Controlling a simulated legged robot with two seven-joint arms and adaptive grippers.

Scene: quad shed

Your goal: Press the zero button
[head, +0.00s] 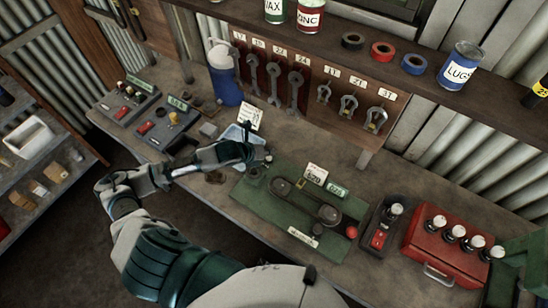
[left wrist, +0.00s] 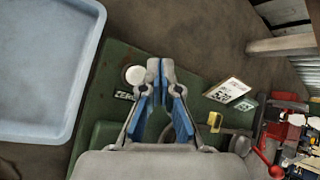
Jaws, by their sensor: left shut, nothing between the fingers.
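The zero button is a pale round button (left wrist: 135,75) beside a small "ZERO" label (left wrist: 124,95) on the green machine (left wrist: 112,65) in the left wrist view. In the head view, the green machine (head: 265,207) lies on the bench, with a belt over two pulleys. My left gripper (head: 266,158) is over the machine's far left corner. It also shows in the left wrist view (left wrist: 161,70), shut and empty, its tips just right of the button. I cannot tell how high the tips are above it. My right gripper is not in view.
A light blue tray (left wrist: 92,75) lies left of the machine. A blue jug (head: 228,85) stands behind the arm. A red knob (head: 352,232), a grey box with a red switch (head: 379,238) and a red case (head: 445,257) are to the right. Wrenches (head: 274,82) hang on the back board.

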